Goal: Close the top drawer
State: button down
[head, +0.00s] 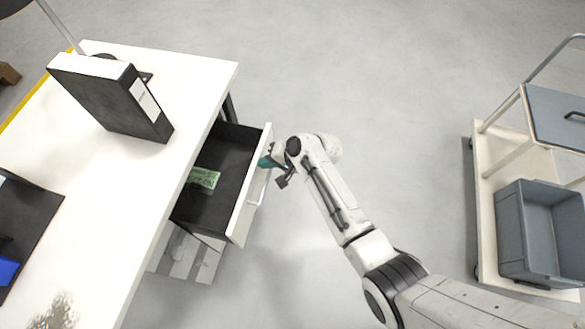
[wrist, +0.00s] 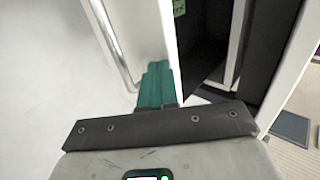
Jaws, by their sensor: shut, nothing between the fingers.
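The top drawer (head: 249,190) is pulled out from under the white table, with a white front, a silver bar handle (head: 259,187) and a dark inside. A green label or packet (head: 204,178) lies in it. My gripper (head: 266,162) is at the outer face of the drawer front, near its far end, beside the handle. In the wrist view, my gripper's teal fingers (wrist: 156,84) are together and empty, close against the white front (wrist: 150,30), with the handle (wrist: 112,45) to their left. Whether they touch the front is hard to tell.
The white table (head: 95,215) carries a black binder (head: 115,100) and a dark tray (head: 25,225) at the left. A trolley (head: 487,225) with a grey bin (head: 540,232) stands at the right. The floor between is clear.

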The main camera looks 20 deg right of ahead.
jog(key=w+a+b, duration=0.5)
jog(key=w+a, duration=0.3)
jog(key=a, duration=0.3)
